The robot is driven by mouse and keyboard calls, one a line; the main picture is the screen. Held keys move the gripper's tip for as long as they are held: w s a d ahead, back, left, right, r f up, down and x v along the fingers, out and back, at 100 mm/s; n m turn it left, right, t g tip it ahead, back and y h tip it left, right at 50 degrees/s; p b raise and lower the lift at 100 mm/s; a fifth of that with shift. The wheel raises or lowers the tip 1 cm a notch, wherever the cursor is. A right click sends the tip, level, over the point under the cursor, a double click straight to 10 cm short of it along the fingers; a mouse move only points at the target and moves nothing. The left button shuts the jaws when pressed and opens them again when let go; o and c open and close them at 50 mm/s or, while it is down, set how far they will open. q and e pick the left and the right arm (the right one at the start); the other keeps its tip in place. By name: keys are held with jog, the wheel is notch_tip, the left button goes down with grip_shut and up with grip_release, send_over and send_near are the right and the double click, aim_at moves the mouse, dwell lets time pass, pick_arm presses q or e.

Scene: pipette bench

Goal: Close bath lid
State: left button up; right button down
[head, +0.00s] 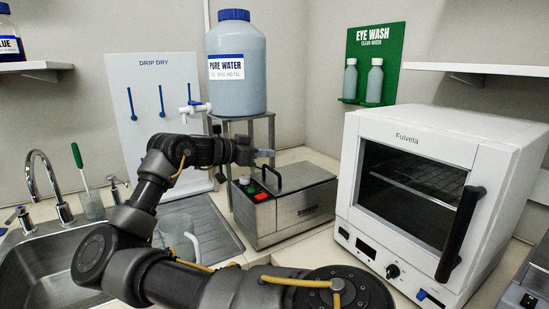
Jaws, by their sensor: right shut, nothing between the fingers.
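The bath (290,219) is a low stainless steel box on the bench, between the drying board and the white oven. Its metal lid (308,182) looks flat on top, with no clear gap at the edge that I can see. A black arched handle (277,170) stands up at the lid's left part. My right gripper (266,153) is shut and empty, just above and behind the handle. I cannot tell whether it touches anything. My left gripper is not in view.
A pure water bottle (237,75) with a tap stands on a metal stand (271,131) behind the bath. The white oven (433,133) is close on the right. A sink (45,262), a green-handled brush (79,163) and a clear jug (181,238) are at left.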

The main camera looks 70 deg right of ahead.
jog(key=b+v, duration=0.1)
jog(key=v, duration=0.5)
jog(key=shift+w, duration=0.25)
